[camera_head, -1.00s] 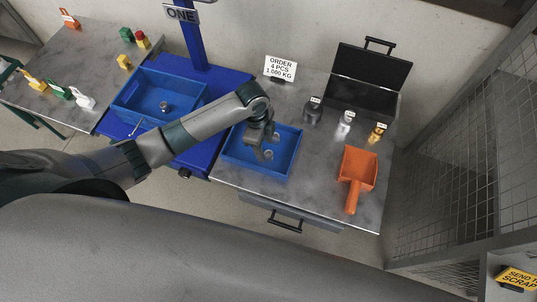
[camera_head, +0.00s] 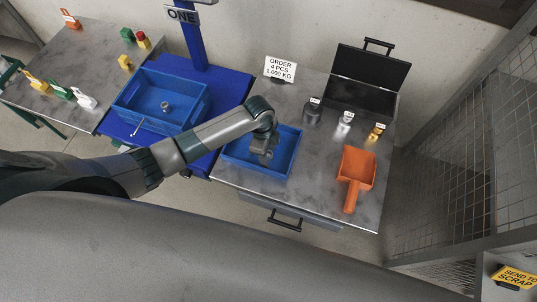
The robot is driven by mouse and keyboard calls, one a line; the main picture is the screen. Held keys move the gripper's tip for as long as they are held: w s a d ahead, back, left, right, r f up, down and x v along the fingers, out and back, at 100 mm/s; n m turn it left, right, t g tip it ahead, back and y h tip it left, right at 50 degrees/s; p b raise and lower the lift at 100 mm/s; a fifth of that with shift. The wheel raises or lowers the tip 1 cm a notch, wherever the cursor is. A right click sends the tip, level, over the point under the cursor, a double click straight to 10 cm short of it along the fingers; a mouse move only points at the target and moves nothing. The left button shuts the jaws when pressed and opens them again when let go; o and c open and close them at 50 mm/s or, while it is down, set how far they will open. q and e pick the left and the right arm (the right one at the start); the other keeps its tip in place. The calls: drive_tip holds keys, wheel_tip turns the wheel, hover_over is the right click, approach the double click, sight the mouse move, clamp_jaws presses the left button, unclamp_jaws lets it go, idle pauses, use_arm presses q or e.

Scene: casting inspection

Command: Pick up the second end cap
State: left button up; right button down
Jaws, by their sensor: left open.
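My left arm reaches in from the left, and my left gripper (camera_head: 265,158) points down inside the right blue tray (camera_head: 288,168). It is open. The small grey metal parts in this tray are largely hidden behind the gripper, so I cannot tell whether one lies between the fingers. Another small round metal part (camera_head: 165,106) sits in the left blue bin (camera_head: 190,117). My right gripper is not in view.
An orange scoop (camera_head: 357,168) lies right of the tray. Labelled weights, one dark (camera_head: 313,114), one silver (camera_head: 345,124) and one brass (camera_head: 376,133), stand behind it. An order sign (camera_head: 280,68) and an open black case (camera_head: 365,90) are at the back.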

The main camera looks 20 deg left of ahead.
sight(270, 153)
use_arm(q)
drive_tip(key=c, duration=1.2)
drive_tip(key=shift+r, duration=0.15)
